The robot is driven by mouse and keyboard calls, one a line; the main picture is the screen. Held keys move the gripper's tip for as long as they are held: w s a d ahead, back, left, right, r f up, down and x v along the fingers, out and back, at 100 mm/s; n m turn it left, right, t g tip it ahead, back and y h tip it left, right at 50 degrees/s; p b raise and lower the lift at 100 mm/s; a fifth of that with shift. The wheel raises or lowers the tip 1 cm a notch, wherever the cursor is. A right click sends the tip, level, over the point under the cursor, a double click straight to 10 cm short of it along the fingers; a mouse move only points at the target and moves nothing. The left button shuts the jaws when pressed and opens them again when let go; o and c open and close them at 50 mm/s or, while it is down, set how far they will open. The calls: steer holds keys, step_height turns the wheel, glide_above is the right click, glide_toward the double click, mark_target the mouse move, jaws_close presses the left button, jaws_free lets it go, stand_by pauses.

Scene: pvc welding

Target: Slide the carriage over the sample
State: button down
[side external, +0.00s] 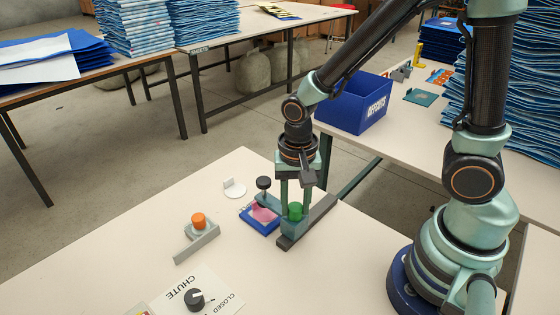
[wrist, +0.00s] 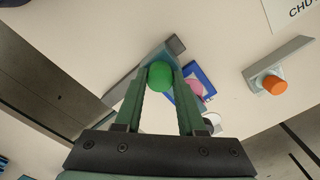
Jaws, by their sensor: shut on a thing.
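My gripper (side external: 295,207) points down with its fingers on either side of the green knob (side external: 295,211) and is shut on it. The green knob (wrist: 160,76) also shows between the fingers in the wrist view. The knob belongs to the carriage, whose body is mostly hidden by the fingers, on a dark grey rail (side external: 313,222). The pink sample (side external: 264,214) lies in a blue holder (side external: 259,226) just left of the rail. A teal arm with a black knob (side external: 263,183) stands over the holder's back part. The pink sample (wrist: 194,88) is partly visible beside the right finger.
A grey bracket with an orange knob (side external: 198,220) stands left of the holder. A white disc piece (side external: 234,188) sits behind. The chute plate with a black dial (side external: 195,299) is at the front. A blue bin (side external: 355,103) stands on the table behind.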

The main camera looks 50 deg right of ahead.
steer(key=shift+w+a+r, duration=0.1)
steer(key=shift+a, duration=0.15)
steer(key=c, duration=0.7)
jaws_free()
steer(key=shift+c, duration=0.2)
steer(key=shift+o, duration=1.2)
step_height(320, 180, up, 12)
steer(key=d+r+n+t, duration=0.5)
steer(key=d+n, duration=0.2)
steer(key=n, duration=0.2)
steer(key=shift+s+d+r+t, duration=0.15)
steer(key=shift+s+d+t, duration=0.15)
steer(key=shift+s, duration=0.05)
